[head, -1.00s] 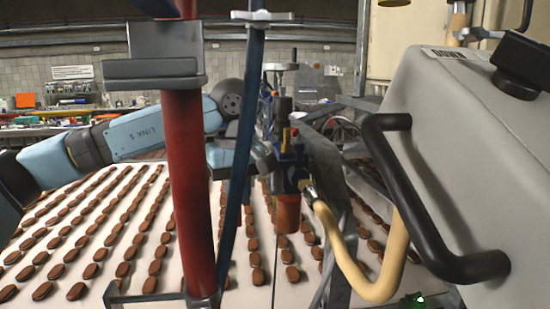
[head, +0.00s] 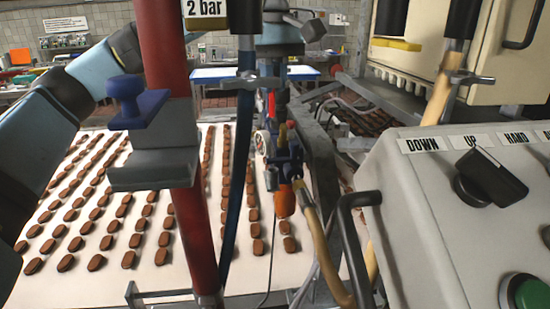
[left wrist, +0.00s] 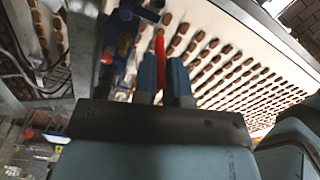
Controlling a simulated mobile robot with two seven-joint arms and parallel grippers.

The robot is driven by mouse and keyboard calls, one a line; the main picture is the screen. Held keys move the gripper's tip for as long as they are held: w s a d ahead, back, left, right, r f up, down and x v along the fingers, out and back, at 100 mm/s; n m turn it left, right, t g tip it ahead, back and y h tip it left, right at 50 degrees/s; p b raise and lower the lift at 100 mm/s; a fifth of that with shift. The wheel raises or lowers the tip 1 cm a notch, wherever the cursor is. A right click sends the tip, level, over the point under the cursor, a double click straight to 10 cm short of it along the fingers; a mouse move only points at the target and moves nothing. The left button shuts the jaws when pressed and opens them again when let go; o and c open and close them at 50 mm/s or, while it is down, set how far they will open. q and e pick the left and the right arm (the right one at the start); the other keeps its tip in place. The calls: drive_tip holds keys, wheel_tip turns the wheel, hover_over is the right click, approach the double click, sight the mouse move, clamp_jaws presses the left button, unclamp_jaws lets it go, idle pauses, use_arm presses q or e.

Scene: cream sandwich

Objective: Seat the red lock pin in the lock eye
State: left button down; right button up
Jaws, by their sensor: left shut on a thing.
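My left gripper (left wrist: 162,72) is shut on the red lock pin (left wrist: 160,47), which stands out beyond the two blue fingers in the left wrist view. In the head view the left arm passes behind the red post, and its wrist hangs above the blue valve fitting (head: 290,163). A small red piece (head: 271,104), probably the pin, shows below the wrist there. In the left wrist view blue fitting parts (left wrist: 118,38) lie left of the pin, apart from it in the picture. I cannot make out the lock eye. My right gripper is not in view.
A red post (head: 165,60) and a dark blue hose (head: 238,150) stand in front of the arm. A grey control box (head: 440,220) with a black handle fills the right. The white belt (head: 190,265) carries rows of brown biscuits.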

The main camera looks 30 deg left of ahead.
sight(272, 97)
use_arm(q)
drive_tip(key=shift+w+f+p, duration=0.1)
drive_tip(key=shift+f+p, duration=0.4)
drive_tip(key=shift+f, duration=6.95)
drive_tip(key=c, duration=1.2)
unclamp_jaws()
drive_tip(key=shift+r, duration=0.4)
wheel_tip(272, 97, up, 12)
drive_tip(key=shift+f+b, duration=0.2)
drive_tip(key=shift+b, duration=0.55)
